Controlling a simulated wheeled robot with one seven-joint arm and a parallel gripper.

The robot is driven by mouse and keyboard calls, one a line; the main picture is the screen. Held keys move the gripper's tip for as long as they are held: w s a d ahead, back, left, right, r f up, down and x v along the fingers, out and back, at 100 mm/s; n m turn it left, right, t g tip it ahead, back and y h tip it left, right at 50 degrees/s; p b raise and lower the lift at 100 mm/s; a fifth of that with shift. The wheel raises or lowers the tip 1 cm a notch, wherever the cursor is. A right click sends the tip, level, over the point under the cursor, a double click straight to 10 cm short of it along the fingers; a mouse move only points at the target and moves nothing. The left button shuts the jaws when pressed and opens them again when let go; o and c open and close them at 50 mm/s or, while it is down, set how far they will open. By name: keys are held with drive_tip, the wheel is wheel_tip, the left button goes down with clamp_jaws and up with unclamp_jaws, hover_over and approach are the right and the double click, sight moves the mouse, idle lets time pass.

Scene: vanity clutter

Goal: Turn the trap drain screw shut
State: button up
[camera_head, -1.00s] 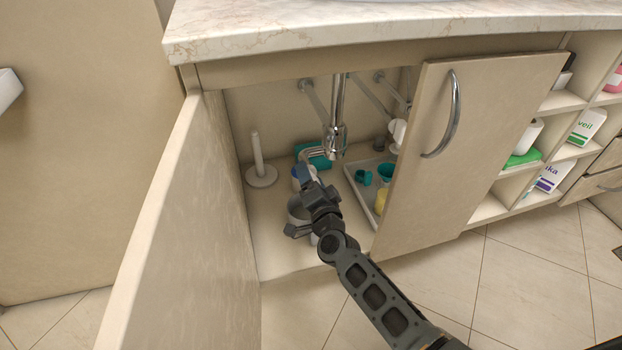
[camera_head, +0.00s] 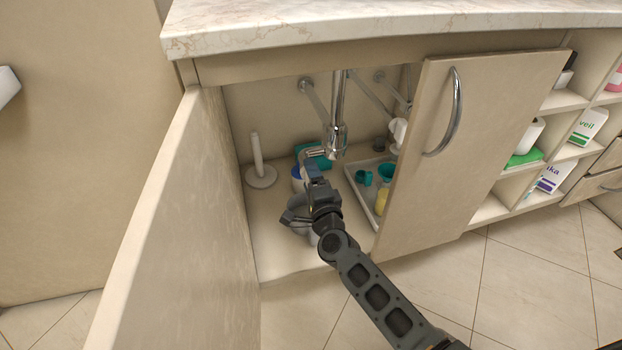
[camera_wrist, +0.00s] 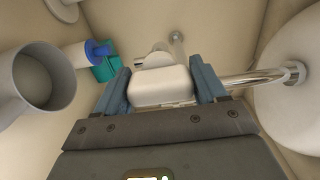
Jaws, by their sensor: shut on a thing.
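My gripper (camera_head: 311,170) reaches into the open cabinet, just below the chrome trap (camera_head: 336,141). In the wrist view its two blue fingers (camera_wrist: 164,88) close on the sides of a pale, smooth, block-shaped piece, which I take to be the trap drain screw (camera_wrist: 163,87). A chrome pipe (camera_wrist: 252,77) runs off to the right behind the fingers. In the head view my gripper hides the screw. I cannot tell how far the screw is turned.
A grey cup-like container (camera_wrist: 45,85) is left of my fingers, with a blue-capped bottle (camera_wrist: 98,50) and a teal item (camera_wrist: 106,70) behind. A tray (camera_head: 358,190) holds small items at right. A white upright holder (camera_head: 258,160) stands at left. The open door (camera_head: 170,220) and right door (camera_head: 455,170) flank the opening.

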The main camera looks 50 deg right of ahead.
drive_tip(key=shift+f, duration=0.1)
drive_tip(key=o, duration=1)
drive_tip(key=shift+c, duration=0.2)
drive_tip(key=p+v, duration=0.1)
drive_tip(key=v, duration=0.6)
drive_tip(key=shift+s+a, duration=0.25)
drive_tip(key=shift+s, duration=0.1)
